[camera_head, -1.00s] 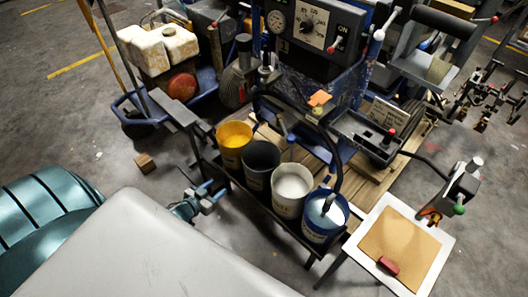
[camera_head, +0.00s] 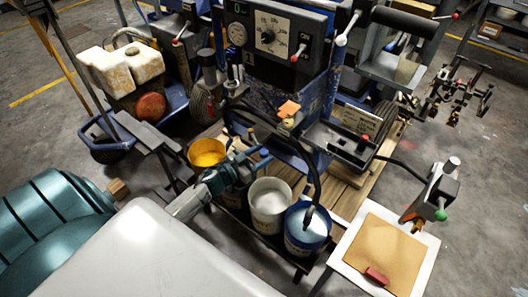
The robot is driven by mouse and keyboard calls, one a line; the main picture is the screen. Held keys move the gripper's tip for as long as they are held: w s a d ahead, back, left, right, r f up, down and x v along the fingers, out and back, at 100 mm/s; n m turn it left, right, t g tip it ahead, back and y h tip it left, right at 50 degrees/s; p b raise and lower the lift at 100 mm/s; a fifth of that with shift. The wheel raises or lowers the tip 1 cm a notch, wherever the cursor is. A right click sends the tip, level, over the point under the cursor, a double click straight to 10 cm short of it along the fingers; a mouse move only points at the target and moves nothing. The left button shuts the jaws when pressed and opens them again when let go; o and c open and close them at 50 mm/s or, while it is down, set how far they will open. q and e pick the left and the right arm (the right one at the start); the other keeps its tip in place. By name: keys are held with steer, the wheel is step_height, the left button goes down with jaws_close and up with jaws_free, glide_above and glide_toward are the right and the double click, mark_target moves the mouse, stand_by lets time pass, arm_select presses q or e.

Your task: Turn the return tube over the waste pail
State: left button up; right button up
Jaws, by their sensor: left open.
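A dark curved hose, which looks like the return tube (camera_head: 317,178), arches down from the machine and ends at the blue pail (camera_head: 305,240) on the right. No readable label shows which is the waste pail. My right gripper is not in view.
The pails share a low dark rack in front of the machine with its gauge panel (camera_head: 270,32). Open grey floor lies further right.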

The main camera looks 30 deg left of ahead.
arm_select(q)
steer(key=shift+w+d, duration=0.25)
steer(key=shift+w, duration=0.35)
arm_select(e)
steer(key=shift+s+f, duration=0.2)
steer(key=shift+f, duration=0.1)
